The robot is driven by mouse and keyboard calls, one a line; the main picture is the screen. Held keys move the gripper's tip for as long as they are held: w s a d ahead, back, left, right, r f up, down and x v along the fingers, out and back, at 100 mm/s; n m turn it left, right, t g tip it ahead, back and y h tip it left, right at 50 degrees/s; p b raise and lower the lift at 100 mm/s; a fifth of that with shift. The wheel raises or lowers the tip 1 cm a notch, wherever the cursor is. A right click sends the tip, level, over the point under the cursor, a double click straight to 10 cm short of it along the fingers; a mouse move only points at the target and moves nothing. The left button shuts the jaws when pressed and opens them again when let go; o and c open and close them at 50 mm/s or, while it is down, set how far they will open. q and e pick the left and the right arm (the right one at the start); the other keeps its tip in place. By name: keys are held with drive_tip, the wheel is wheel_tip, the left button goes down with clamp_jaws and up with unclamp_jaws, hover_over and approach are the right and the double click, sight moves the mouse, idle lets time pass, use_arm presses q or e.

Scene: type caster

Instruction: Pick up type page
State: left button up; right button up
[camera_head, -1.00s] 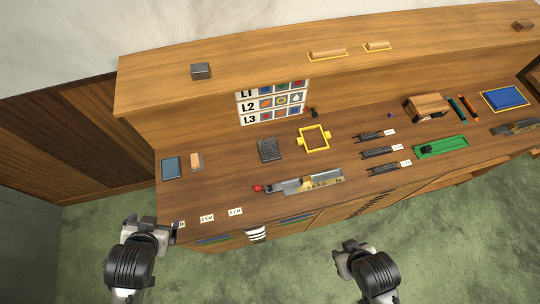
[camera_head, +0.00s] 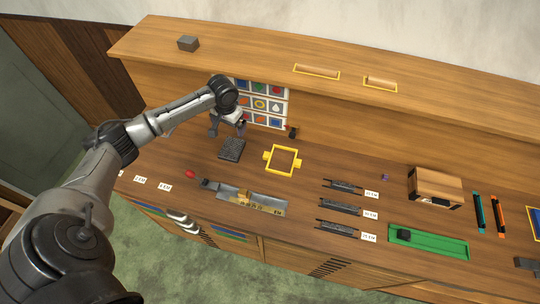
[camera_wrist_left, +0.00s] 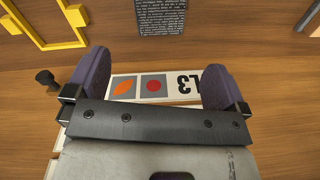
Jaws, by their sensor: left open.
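The type page (camera_head: 231,149) is a dark grey square block lying flat on the worktop, left of a yellow frame. In the left wrist view the type page (camera_wrist_left: 160,16) shows at the top centre, its face covered in small light lettering and its far part cut off. My left gripper (camera_head: 228,129) is above and behind the page, near the picture chart. My right gripper is out of view.
The picture chart (camera_head: 262,105) stands against the back panel, partly hidden by my left arm; its L3 row shows between the fingers. A yellow frame (camera_head: 282,160) lies right of the page.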

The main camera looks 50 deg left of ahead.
use_arm(q)
drive_tip(key=n, duration=0.2)
hover_over(232, 148)
drive_tip(key=shift+h, duration=0.3)
wheel_tip(232, 148, down, 8)
drive_tip(key=shift+d+r, duration=0.1)
drive_tip(key=shift+a+f+b, duration=0.2)
drive_tip(key=shift+f+b, duration=0.1)
drive_tip(key=shift+f, duration=2.7)
drive_tip(key=shift+c, duration=0.2)
drive_tip(key=c, duration=1.5)
drive_tip(key=shift+r, duration=0.1)
